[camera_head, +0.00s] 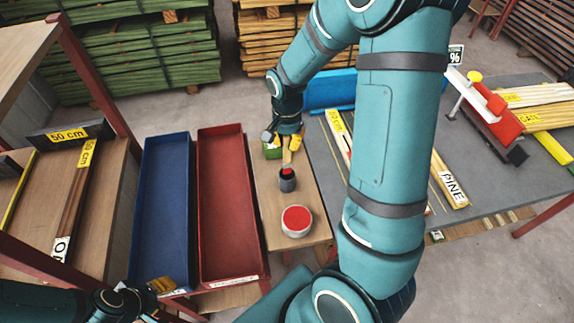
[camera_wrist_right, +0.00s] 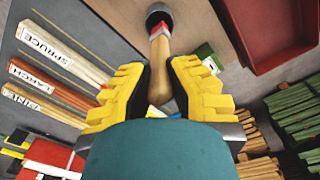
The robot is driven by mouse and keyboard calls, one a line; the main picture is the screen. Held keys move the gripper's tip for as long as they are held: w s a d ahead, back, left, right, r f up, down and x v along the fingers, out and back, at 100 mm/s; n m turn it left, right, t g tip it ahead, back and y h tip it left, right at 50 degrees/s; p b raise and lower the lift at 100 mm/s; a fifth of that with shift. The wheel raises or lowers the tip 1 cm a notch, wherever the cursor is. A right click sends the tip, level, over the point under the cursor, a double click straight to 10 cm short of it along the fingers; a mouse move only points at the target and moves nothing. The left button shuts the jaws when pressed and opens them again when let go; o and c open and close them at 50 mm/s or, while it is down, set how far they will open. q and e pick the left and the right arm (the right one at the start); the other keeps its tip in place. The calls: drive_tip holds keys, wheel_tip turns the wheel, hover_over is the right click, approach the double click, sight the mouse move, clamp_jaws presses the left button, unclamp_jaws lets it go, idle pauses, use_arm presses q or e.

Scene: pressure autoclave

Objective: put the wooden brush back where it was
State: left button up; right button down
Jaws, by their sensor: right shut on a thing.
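The wooden brush has a pale wooden handle (camera_head: 287,157) with a red band, and its handle also shows in the right wrist view (camera_wrist_right: 161,72). My right gripper (camera_head: 291,143) is shut on the handle, with its yellow fingers on either side in the wrist view (camera_wrist_right: 160,92). The brush's far end meets a small dark cup (camera_head: 287,182) on the narrow wooden table. The bristles are hidden, and I cannot tell how deep they sit in the cup. My left gripper (camera_head: 160,287) is at the lower left, near the blue tray's front end; its opening is unclear.
A white tin of red paint (camera_head: 297,221) stands nearer on the wooden table (camera_head: 272,205). A green box (camera_head: 271,151) is beside the right gripper. A red tray (camera_head: 228,200) and a blue tray (camera_head: 165,210) lie to the left. A grey table (camera_head: 400,180) with labelled boards is to the right.

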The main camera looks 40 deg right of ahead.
sight(287, 162)
wheel_tip(287, 162, down, 6)
drive_tip(key=shift+b, duration=0.35)
drive_tip(key=shift+f, duration=0.45)
drive_tip(key=c, duration=1.1)
unclamp_jaws()
drive_tip(key=shift+f, duration=0.1)
